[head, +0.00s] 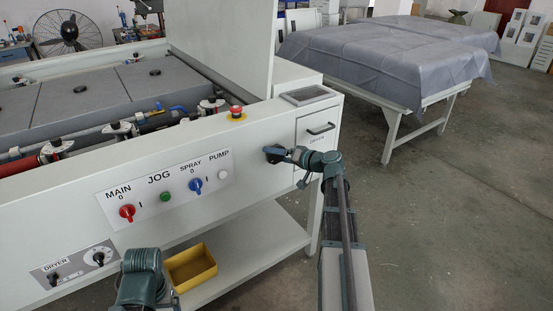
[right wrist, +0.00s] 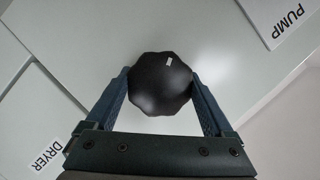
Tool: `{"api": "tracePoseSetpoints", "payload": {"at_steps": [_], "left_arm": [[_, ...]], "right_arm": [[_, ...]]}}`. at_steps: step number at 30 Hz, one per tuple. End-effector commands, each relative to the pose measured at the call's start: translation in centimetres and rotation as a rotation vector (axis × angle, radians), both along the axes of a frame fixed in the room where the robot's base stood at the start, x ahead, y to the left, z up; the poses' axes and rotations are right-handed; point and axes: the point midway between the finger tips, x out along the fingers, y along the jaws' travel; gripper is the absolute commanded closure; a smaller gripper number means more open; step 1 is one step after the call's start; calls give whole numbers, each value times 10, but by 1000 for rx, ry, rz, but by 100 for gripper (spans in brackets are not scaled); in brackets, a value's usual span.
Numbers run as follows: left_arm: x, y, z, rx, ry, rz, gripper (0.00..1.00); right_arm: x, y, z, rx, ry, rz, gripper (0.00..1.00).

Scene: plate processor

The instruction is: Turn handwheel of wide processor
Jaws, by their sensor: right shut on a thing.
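The handwheel is a black lobed knob (right wrist: 160,92) with a small white mark on its face, on the light front panel of the wide processor (head: 262,181). My right gripper (head: 276,154) is at the panel's right part, right of the PUMP label. In the right wrist view its two blue fingers (right wrist: 159,76) are on opposite sides of the knob, shut on it. In the head view the knob is mostly hidden by the gripper. A green joint of my left arm shows at the bottom; the left gripper itself does not show.
The panel bears a red MAIN switch (head: 127,212), green JOG button (head: 165,197), blue SPRAY switch (head: 195,186) and DRYER dial (head: 98,258). A red emergency button (head: 236,112) sits above. A yellow bin (head: 190,268) is on the lower shelf. The floor at right is clear.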

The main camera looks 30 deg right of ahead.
Motion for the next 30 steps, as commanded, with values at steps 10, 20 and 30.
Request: {"api": "tracePoseSetpoints", "payload": {"at_steps": [10,20,30], "left_arm": [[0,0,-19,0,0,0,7],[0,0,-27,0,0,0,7],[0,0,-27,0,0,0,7]], "right_arm": [[0,0,-3,246,22,1,69],[-1,0,-2,364,32,1,69],[-1,0,-1,388,35,1,69]]}}
